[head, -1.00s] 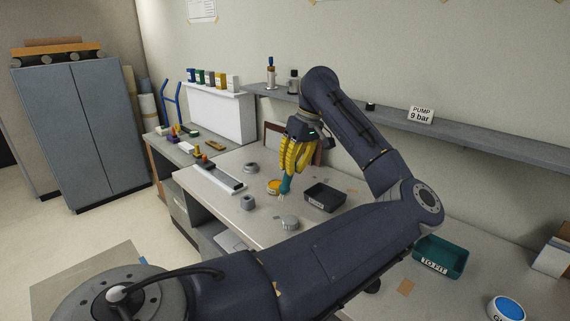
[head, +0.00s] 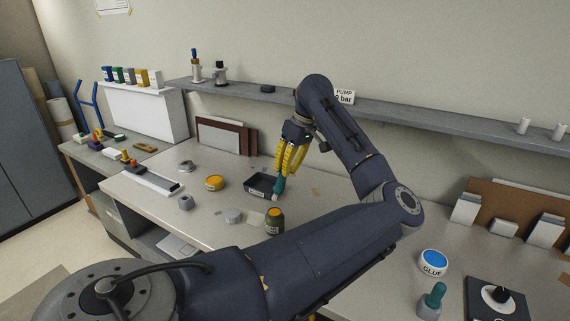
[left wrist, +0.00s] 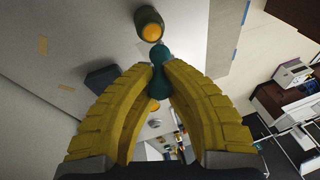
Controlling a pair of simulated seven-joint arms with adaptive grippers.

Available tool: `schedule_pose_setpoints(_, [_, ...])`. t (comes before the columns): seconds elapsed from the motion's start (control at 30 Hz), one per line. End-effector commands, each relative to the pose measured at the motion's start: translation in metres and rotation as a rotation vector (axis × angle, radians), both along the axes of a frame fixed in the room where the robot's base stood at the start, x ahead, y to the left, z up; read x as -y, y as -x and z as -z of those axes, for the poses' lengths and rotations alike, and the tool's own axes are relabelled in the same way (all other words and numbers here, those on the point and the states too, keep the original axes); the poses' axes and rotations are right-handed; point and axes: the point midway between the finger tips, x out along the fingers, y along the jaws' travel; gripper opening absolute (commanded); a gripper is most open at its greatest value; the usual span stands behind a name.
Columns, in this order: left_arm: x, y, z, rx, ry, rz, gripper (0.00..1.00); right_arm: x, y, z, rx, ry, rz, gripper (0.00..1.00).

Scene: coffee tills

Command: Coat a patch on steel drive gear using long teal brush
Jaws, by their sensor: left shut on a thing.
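My left gripper (head: 285,172) has its yellow fingers shut on a teal brush (head: 279,186), which points down beside the dark tray (head: 257,194). In the left wrist view the brush (left wrist: 158,62) sits between the fingers, its tip overlapping an olive jar with an orange top (left wrist: 149,20). That jar also stands in the head view (head: 275,222), in front of the brush.
An orange tin (head: 214,183), a grey ring (head: 185,203) and another round part (head: 187,166) lie to the left. A shelf (head: 400,116) runs along the wall. My arm hides the middle bench.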

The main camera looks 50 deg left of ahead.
Motion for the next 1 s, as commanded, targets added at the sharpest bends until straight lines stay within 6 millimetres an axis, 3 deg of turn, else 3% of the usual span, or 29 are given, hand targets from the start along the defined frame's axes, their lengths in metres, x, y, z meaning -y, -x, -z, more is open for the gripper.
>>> schedule_pose_setpoints(0.5, [0.000,0.000,0.037,0.000,-0.001,0.001,0.00,0.000,-0.001,0.000,0.001,0.000,0.000,0.44])
schedule_pose_setpoints(1.0, [0.000,0.000,0.042,0.000,-0.001,0.001,0.00,0.000,0.000,0.000,0.000,0.000,0.000,0.44])
